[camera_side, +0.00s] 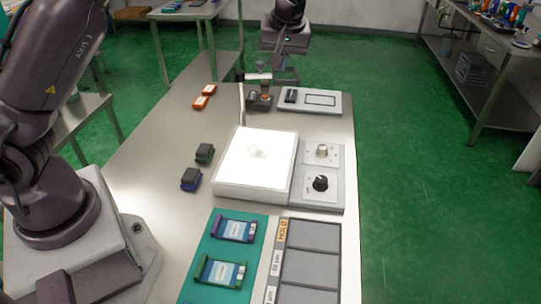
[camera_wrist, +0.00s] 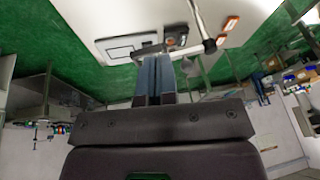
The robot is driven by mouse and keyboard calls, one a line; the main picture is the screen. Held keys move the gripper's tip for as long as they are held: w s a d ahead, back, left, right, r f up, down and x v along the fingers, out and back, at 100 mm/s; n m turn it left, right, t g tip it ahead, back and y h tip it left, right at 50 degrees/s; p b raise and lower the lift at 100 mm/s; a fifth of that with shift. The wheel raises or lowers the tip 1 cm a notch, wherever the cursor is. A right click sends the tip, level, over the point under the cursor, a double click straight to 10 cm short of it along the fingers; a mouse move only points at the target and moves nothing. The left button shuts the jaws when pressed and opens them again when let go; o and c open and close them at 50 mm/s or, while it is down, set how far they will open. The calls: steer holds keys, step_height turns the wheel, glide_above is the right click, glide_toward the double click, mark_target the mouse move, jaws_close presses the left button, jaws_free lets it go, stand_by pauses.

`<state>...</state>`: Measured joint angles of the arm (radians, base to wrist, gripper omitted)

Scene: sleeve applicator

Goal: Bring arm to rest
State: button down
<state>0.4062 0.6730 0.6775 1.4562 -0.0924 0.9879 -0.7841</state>
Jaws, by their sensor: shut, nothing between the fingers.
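My gripper (camera_side: 286,80) hangs above the far end of the steel table (camera_side: 178,140) in the side view. Its fingers are shut with nothing visible between them. In the wrist view the two fingers (camera_wrist: 153,62) lie close together at the centre. A small dark device with an orange-red top (camera_side: 261,98) stands just below and left of the gripper. A pale plate with a black-outlined rectangle (camera_side: 320,99) lies to the right. Whether the fingers touch anything is hard to tell, but they appear clear.
A thin post with a short crossbar (camera_side: 257,76) stands beside my gripper. Orange blocks (camera_side: 201,102) lie to the left. Nearer are a bright white panel (camera_side: 256,160), a two-knob box (camera_side: 321,175), dark blocks (camera_side: 192,179), a teal mat (camera_side: 212,270) and a grey tray (camera_side: 312,268).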

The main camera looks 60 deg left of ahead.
steer(key=s+d+r+m+t+h, duration=0.1)
steer(key=s+d+r+m, duration=0.1)
steer(key=s, duration=0.7)
steer(key=s+d+r+m+t+h, duration=0.1)
steer(key=s+d+r+m+t, duration=0.1)
steer(key=s, duration=0.8)
steer(key=s+d+r+m+t+h, duration=0.1)
steer(key=s+d+r+m, duration=0.2)
steer(key=s+r+m, duration=0.2)
steer(key=s+m, duration=0.2)
steer(key=s, duration=0.2)
steer(key=shift+s+d+r+h, duration=0.25)
steer(key=shift+s+d+h, duration=0.05)
steer(key=shift+s+h, duration=0.1)
